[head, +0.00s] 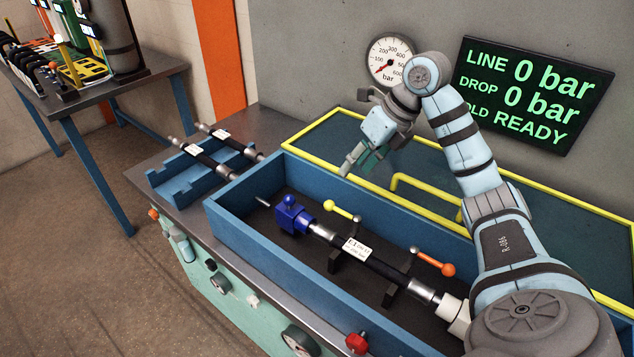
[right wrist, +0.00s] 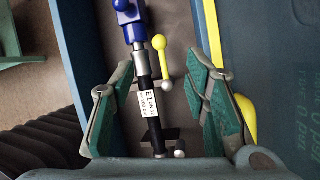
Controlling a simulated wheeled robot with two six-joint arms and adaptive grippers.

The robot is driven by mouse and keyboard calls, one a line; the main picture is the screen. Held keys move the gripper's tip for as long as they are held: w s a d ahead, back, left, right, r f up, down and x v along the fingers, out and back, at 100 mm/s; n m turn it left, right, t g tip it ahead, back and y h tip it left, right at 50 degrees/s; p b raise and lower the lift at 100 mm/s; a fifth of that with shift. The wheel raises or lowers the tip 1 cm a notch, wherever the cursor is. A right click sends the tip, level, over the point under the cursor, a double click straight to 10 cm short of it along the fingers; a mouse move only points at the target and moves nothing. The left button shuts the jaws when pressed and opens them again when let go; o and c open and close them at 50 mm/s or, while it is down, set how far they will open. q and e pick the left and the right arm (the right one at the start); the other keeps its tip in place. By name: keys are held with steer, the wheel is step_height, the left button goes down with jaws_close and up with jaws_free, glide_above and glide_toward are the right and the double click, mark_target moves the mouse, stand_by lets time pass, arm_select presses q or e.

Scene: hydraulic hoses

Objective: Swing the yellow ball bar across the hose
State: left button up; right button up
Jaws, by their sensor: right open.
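The yellow ball bar (head: 343,211) lies along the far side of the hose, roughly parallel to it. Its yellow ball points to the left, and its other end is a silver knob on a dark bracket. In the right wrist view the yellow ball bar (right wrist: 164,60) runs beside the hose (right wrist: 147,85), to its right. The black hose (head: 390,272) has a white E1 label and lies in a blue trough between a blue block (head: 292,215) and a white fitting. My right gripper (head: 357,130) is open and empty above the trough's far side. My left gripper is not in view.
An orange ball bar (head: 432,261) sits farther right along the hose. A raised lid with a yellow frame (head: 305,130) and handle stands behind the trough (head: 240,235). A rack with more hoses (head: 190,180) is at left. The wall display (head: 530,95) reads 0 bar and READY.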

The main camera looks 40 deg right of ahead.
glide_toward(332, 203)
steer(key=shift+s+a+f+t, duration=0.15)
steer(key=shift+f, duration=0.35)
steer(key=shift+s+a+f+t, duration=0.1)
steer(key=shift+a+f+t, duration=0.05)
steer(key=shift+f, duration=0.35)
steer(key=x, duration=0.5)
steer(key=shift+w, duration=0.3)
steer(key=shift+w+a+f+b, duration=0.1)
steer(key=shift+w+f+b, duration=0.2)
steer(key=shift+w+f, duration=0.75)
steer(key=shift+s+f, duration=0.15)
steer(key=shift+s+r, duration=0.2)
steer(key=shift+s, duration=0.15)
steer(key=shift+c, duration=1.4)
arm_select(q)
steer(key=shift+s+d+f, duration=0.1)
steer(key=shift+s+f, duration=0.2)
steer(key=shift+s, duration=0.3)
arm_select(e)
jaws_close()
